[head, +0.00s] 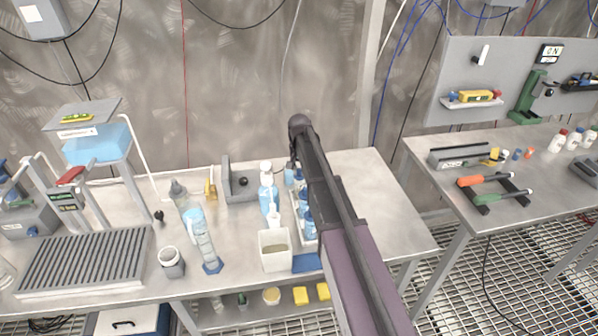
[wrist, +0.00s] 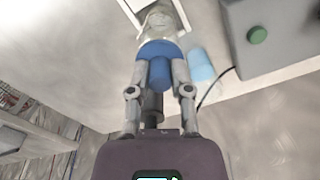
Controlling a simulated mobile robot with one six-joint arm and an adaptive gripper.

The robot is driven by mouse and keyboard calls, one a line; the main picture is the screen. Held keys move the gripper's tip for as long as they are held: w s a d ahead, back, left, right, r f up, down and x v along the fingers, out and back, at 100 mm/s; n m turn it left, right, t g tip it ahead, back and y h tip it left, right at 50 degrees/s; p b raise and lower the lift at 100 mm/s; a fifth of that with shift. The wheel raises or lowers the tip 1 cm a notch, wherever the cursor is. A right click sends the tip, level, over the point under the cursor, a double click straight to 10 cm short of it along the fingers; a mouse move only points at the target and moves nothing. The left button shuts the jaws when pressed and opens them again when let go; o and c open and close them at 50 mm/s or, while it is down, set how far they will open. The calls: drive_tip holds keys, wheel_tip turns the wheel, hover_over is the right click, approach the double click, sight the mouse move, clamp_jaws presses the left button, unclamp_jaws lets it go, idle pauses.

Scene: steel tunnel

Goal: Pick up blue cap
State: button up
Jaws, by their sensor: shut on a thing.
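The blue cap (wrist: 158,50) shows in the wrist view between the two fingers of my gripper (wrist: 159,62), which is shut on it. A darker blue cylindrical part (wrist: 159,74) sticks out from the cap toward my palm. A pale, clear bottle-like body (wrist: 160,22) is just beyond the cap; I cannot tell whether the two are joined. In the head view my arm crosses the bench and hides the gripper and the cap. Bottles with blue liquid (head: 268,192) stand just left of the arm.
A pale square container (head: 274,251) and a grey block fixture (head: 240,182) stand close by on the steel bench (head: 385,210). A tall cylinder (head: 203,243) and a ribbed rack (head: 88,262) are farther left. The bench's right end is clear. A second bench (head: 450,195) holds tools.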

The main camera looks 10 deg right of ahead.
sight(300, 169)
drive_tip(key=shift+r+p, duration=4.45)
drive_tip(key=shift+r, duration=0.2)
drive_tip(key=shift+s, duration=0.1)
